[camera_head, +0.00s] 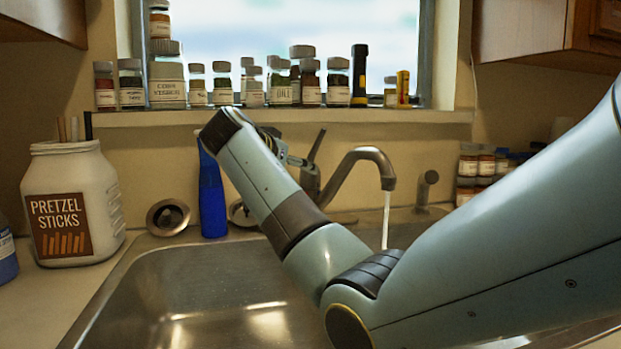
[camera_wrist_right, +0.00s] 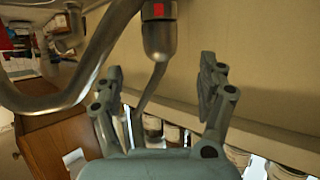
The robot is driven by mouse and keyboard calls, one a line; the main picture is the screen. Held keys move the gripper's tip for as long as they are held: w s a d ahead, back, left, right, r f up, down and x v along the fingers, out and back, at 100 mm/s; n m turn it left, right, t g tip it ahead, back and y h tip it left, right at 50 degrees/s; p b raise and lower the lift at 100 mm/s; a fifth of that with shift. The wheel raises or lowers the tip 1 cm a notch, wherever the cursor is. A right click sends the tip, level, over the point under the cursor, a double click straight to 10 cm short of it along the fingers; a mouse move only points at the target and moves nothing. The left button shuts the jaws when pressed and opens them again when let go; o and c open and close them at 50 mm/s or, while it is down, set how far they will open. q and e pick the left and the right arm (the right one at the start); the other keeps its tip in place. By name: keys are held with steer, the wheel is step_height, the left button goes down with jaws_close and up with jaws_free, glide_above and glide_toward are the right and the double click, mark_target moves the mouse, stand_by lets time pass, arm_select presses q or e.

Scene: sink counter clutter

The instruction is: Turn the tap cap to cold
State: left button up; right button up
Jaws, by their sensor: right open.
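The tap's curved metal spout (camera_head: 362,157) stands behind the sink, with water (camera_head: 386,220) running from it. The tap cap (camera_head: 311,180) is beside the spout's base, partly hidden by my right arm, with its thin lever (camera_head: 317,146) slanting upward. In the right wrist view the cap (camera_wrist_right: 159,38) shows a red mark, and its lever (camera_wrist_right: 147,100) reaches between my open fingers. My right gripper (camera_wrist_right: 160,88) is open and holds nothing. In the head view it (camera_head: 285,150) is partly hidden behind my wrist, left of the lever. My left gripper is out of view.
The metal sink (camera_head: 215,290) is in front. A blue bottle (camera_head: 211,195) stands near my right wrist, and a pretzel jar (camera_head: 72,203) is on the left. Several spice jars (camera_head: 222,84) line the windowsill (camera_head: 150,118); more jars (camera_head: 468,165) stand at right.

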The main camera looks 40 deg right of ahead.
mark_target(306, 173)
steer(key=x, duration=0.3)
steer(key=shift+d, duration=0.1)
steer(key=x, duration=0.6)
steer(key=shift+w+d+f, duration=0.2)
steer(key=shift+d, duration=0.2)
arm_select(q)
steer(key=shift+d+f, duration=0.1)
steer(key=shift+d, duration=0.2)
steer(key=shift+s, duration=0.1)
